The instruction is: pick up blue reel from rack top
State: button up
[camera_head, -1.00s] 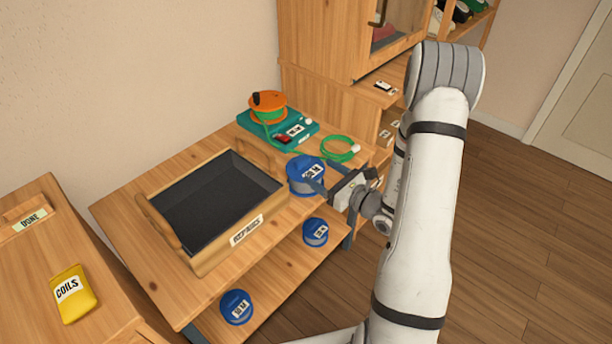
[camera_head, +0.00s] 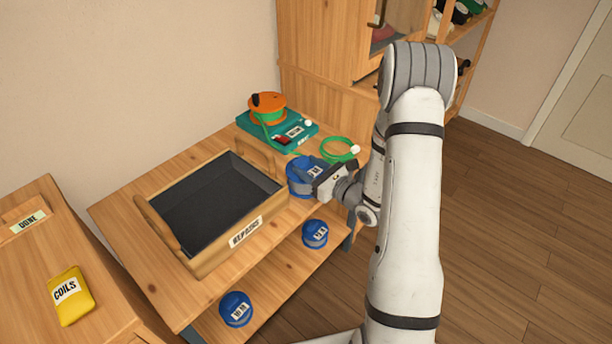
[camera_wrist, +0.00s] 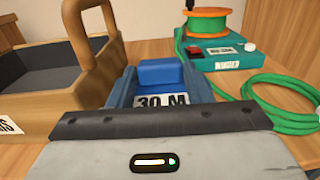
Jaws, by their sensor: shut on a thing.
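The blue reel (camera_head: 299,181) stands on the top board of the rack (camera_head: 129,192), between the repairs tray and the green coiled cable. In the wrist view the reel (camera_wrist: 160,72) sits straight ahead, with a white "30 M" label facing me. My gripper (camera_head: 318,175) is at the reel's right side and is shut on it. My gripper's body hides the reel's lower part in the wrist view, and its fingertips are mostly hidden. I cannot tell whether the reel is clear of the board.
A wooden tray (camera_head: 268,213) labelled repairs stands close left of the reel. A teal tester (camera_head: 307,133) with an orange-green reel (camera_head: 268,107) is behind, beside a green cable (camera_head: 325,149). Blue reels (camera_head: 315,233) (camera_head: 236,308) sit on the lower shelf. A yellow coils pouch (camera_head: 73,294) lies left.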

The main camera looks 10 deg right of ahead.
jog(key=c, duration=0.7)
jog(key=shift+r, duration=0.2)
